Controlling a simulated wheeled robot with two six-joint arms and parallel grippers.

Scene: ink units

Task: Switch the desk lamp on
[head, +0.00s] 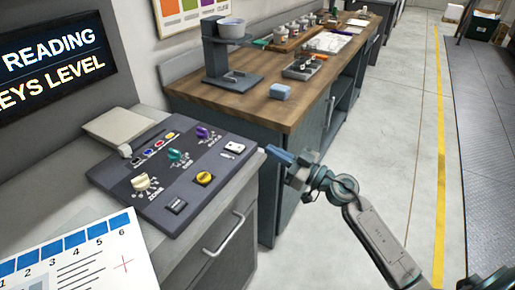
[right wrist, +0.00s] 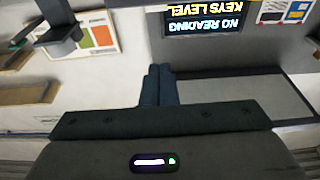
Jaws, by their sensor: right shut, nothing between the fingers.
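I cannot make out a thing that is surely the desk lamp. A pale flat slab (head: 117,125) with a small rounded end lies at the back left of the dark control panel (head: 150,203); I cannot tell what it is. The panel carries a cream knob (head: 141,182), a teal knob (head: 174,155), a purple knob (head: 202,132), a yellow knob (head: 204,178), a white switch (head: 234,148) and a black switch (head: 177,206). My right gripper (head: 270,151) is shut and empty, near the panel's right edge. Its fingers show in the right wrist view (right wrist: 159,83). My left gripper is out of view.
A lit sign (head: 55,60) hangs behind the panel. A numbered sheet (head: 78,255) is at front left. The floor (head: 390,130) at right is clear.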

